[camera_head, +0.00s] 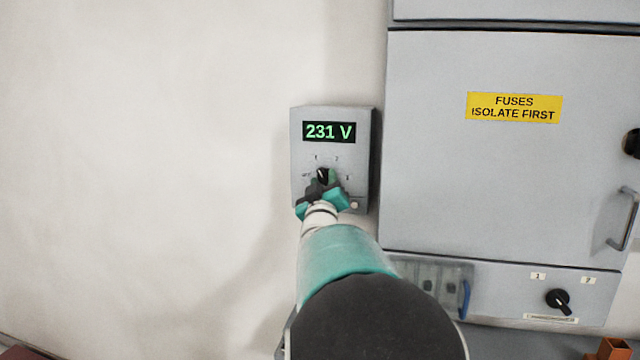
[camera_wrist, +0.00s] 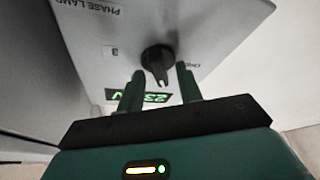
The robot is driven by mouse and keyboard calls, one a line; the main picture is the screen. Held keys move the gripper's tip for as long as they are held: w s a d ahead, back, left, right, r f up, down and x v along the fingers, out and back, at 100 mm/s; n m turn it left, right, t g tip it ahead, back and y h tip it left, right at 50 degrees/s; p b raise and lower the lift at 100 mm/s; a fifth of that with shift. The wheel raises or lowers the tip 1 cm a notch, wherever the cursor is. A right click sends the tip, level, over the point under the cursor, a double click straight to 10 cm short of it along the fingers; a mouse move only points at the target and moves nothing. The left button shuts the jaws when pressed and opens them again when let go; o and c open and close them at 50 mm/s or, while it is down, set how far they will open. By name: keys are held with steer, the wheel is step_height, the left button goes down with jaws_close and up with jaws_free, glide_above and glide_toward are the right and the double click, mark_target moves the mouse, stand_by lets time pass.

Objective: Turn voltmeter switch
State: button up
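The voltmeter (camera_head: 303,155) is a grey box on the wall with a green display reading 231 V. Its black rotary switch (camera_head: 323,176) sits below the display among small position marks. In the wrist view the switch knob (camera_wrist: 158,62) shows near the fingertips, with the display partly hidden behind the fingers. My gripper (camera_head: 325,182) is in front of the lower part of the voltmeter. In the wrist view my gripper (camera_wrist: 158,80) has its two teal fingers apart, one on each side of the knob's lower part. No clear contact with the knob shows.
A large grey cabinet (camera_head: 430,170) with a yellow fuses label (camera_head: 514,107) stands close to the right of the voltmeter. Below it are a second black rotary switch (camera_head: 560,299) and a blue handle (camera_head: 464,298). The wall (camera_head: 140,150) to the left is bare.

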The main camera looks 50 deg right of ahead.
jaws_close()
steer(key=shift+m, duration=0.4)
steer(key=m+g+h, duration=0.1)
steer(key=m, duration=0.2)
steer(key=m+g+h, duration=0.1)
steer(key=m+g, duration=0.1)
steer(key=m, duration=0.2)
steer(key=shift+w+a+m+h, duration=0.1)
steer(key=shift+w+m+h, duration=0.1)
steer(key=shift+m+h, duration=0.1)
steer(key=m+g, duration=0.2)
steer(key=m, duration=0.2)
steer(key=m+g+h, duration=0.1)
steer(key=m+g, duration=0.2)
steer(key=m, duration=0.1)
steer(key=shift+m, duration=0.4)
jaws_free()
